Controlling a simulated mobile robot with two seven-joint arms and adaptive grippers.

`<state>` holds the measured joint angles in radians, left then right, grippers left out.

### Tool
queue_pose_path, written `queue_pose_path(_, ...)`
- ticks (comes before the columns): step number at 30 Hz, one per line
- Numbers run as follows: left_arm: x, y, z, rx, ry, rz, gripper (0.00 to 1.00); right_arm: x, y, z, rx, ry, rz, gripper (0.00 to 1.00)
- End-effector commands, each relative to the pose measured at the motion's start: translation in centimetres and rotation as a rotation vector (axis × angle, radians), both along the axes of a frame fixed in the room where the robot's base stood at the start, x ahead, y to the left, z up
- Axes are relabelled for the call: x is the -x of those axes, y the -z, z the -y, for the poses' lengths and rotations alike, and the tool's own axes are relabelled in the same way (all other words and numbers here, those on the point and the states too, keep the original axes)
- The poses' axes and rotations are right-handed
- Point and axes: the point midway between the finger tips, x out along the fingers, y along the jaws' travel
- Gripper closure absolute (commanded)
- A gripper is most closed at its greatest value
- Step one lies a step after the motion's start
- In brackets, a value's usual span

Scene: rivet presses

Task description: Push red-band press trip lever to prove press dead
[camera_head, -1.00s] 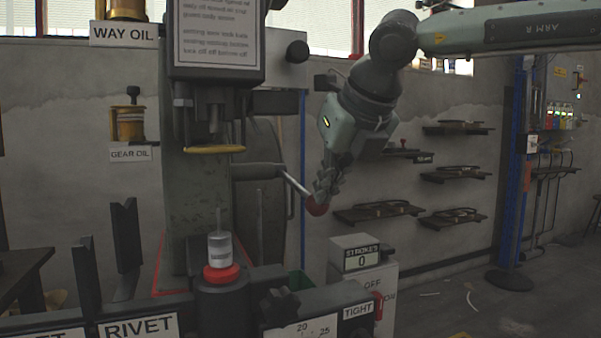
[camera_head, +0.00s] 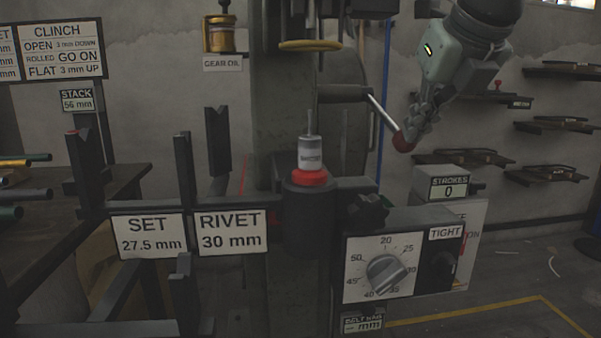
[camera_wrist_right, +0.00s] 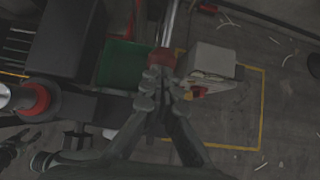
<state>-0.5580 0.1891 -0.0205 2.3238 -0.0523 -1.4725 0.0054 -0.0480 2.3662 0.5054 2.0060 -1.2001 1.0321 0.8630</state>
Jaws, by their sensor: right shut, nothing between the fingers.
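The press (camera_head: 283,110) stands in the middle of the head view. A red band (camera_head: 308,177) circles the top of its dark lower post, under a small clear-and-grey cylinder (camera_head: 311,153). The trip lever (camera_head: 384,115) is a thin metal rod slanting down right to a red ball knob (camera_head: 403,142). My right gripper (camera_head: 414,125) is shut and empty, its fingertips at the knob and seemingly touching it. In the right wrist view the shut fingertips (camera_wrist_right: 160,80) lie right against the red knob (camera_wrist_right: 163,60), partly covering it.
A stroke counter (camera_head: 449,187) reading 0 stands on a grey box below the knob. A dial panel (camera_head: 384,268) and SET and RIVET signs (camera_head: 230,233) front the press. Wall shelves (camera_head: 551,128) hang at the right. The floor at the lower right is mostly clear.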

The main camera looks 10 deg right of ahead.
Motion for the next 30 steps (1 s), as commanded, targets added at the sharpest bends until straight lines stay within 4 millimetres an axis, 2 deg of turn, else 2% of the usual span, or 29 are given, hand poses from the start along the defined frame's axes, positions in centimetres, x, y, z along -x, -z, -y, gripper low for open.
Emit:
queue_pose_path(10,0.0,-0.3,0.0,0.000,0.000,0.000,0.60,0.1,-0.2,0.0,0.000,0.000,-0.003,1.00)
queue_pose_path(21,0.0,-2.4,0.0,0.000,0.000,0.000,0.60,2.5,-4.6,-0.1,0.000,0.000,-0.001,1.00)
queue_pose_path(30,0.0,-2.5,0.0,0.000,0.000,0.000,0.60,3.0,-5.1,-0.2,0.000,0.000,-0.002,1.00)
